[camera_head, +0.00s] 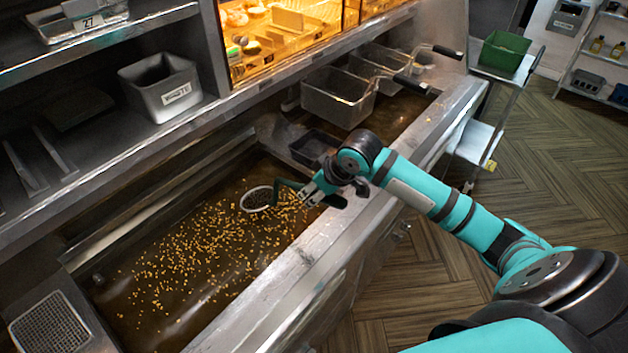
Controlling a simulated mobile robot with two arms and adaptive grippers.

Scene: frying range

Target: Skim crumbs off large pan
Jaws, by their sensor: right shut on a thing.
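The large pan (140,305) is a wide sunken vat of brown oil. Many golden crumbs (205,245) float on it, spread from the middle toward the right side and the front. A round skimmer (257,197) with a dark mesh bowl and pale rim lies at the oil surface, at the far right edge of the crumbs. My right gripper (318,191) is shut on the skimmer's dark green handle, above the pan's right part. The fingers partly hide the handle. My left gripper is not in view.
Wire fry baskets (338,97) with dark handles hang over a second vat at the back right. A small dark tray (314,147) sits between the vats. A steel bin labelled WASTE (160,88) stands on the shelf at upper left. The steel front ledge (300,262) borders the pan.

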